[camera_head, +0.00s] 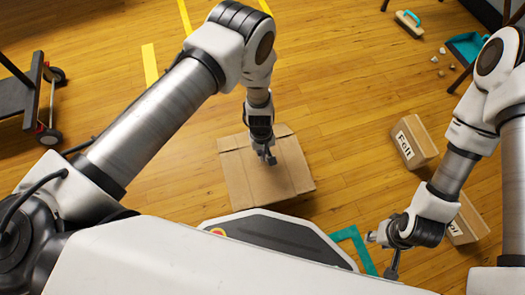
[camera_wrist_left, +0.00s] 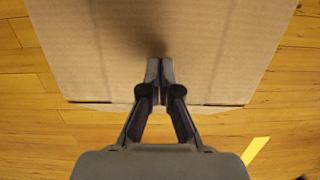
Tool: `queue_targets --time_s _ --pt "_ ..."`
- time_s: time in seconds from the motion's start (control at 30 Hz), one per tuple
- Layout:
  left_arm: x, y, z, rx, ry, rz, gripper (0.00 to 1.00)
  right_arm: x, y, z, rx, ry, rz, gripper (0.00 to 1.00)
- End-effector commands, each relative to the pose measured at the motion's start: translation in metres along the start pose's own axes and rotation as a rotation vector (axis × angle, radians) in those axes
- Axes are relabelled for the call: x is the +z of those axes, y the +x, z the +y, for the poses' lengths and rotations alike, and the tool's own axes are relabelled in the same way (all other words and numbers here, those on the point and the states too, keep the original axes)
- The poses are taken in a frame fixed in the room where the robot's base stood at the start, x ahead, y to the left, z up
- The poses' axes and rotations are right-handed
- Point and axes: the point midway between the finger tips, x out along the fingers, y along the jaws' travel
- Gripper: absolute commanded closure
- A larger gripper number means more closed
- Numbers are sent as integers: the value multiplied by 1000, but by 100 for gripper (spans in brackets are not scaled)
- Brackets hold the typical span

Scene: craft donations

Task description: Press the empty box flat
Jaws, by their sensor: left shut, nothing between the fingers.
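A brown cardboard box (camera_head: 290,178) lies on the wooden floor in front of my base, with a crease across its upper part and little side height visible. In the left wrist view the cardboard (camera_wrist_left: 215,50) fills the upper middle. My left gripper (camera_head: 269,158) is shut and empty, pointing down over the middle of the box. Its closed fingertips (camera_wrist_left: 160,68) are over the cardboard near one edge, with a dark shadow beside them. I cannot tell whether they touch it. My right gripper (camera_head: 385,258) hangs at the lower right, away from the box; its finger opening is unclear.
A box labelled "Felt" (camera_head: 420,143) stands to the right, with another box (camera_head: 470,222) partly behind my right arm. Teal tape (camera_head: 356,245) marks the floor. A brush (camera_head: 409,24) and a teal dustpan (camera_head: 466,46) lie at upper right. A dark wheeled cart (camera_head: 35,100) stands left.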

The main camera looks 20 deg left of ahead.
Motion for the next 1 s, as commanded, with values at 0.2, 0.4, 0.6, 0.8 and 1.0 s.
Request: queue_targets --time_s 0.2,0.4,0.6,0.8,1.0 --pt "2 6 0 1 0 1 100 0 1 0 0 0 0 60" --pt "3 7 0 1 0 1 100 0 1 0 0 0 0 60" --pt "8 18 0 0 0 -1 100 0 4 0 0 0 0 60" --pt "13 32 0 1 0 0 100 0 7 0 0 0 0 60" --pt "15 36 0 1 -1 1 100 0 8 0 0 0 0 60"
